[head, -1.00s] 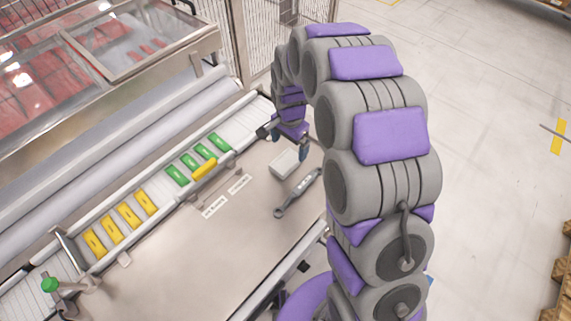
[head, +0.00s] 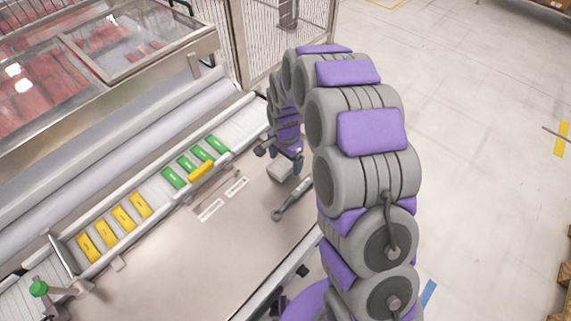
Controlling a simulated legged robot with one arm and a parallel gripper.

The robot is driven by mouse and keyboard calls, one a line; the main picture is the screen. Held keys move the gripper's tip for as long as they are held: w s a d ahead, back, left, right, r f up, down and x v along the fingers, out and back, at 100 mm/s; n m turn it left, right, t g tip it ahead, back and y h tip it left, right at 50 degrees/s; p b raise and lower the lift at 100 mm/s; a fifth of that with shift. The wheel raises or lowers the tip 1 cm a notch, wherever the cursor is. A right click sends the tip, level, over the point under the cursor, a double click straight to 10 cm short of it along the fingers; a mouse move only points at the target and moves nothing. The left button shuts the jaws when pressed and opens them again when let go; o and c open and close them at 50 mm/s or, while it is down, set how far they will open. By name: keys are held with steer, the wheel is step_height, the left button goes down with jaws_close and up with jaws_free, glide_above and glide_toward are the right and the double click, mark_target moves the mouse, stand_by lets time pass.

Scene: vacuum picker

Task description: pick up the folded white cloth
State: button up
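The folded white cloth (head: 279,172) lies on the metal table (head: 200,255) near its far right end, as a small pale block. My gripper (head: 279,158) is above and around its far side in the head view, with one dark finger to the left and one to the right. The fingers stand apart, so it looks open. The gripper and arm hide the cloth's upper part. I cannot tell whether the fingers touch the cloth.
A grey tool (head: 292,200) lies just in front of the cloth. Green packs (head: 191,163) and yellow packs (head: 114,228) sit in a conveyor row on the left, and one yellow pack (head: 201,171) lies by its edge. The table's middle is clear.

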mark_target(283, 162)
steer(key=shift+a, duration=0.5)
steer(key=c, duration=0.6)
steer(key=shift+d, duration=0.3)
steer(key=c, duration=0.4)
step_height(283, 162, up, 10)
steer(key=p, duration=0.2)
steer(key=o, duration=0.6)
steer(key=shift+a, duration=0.1)
steer(key=c, duration=0.4)
steer(key=shift+s+f, duration=0.1)
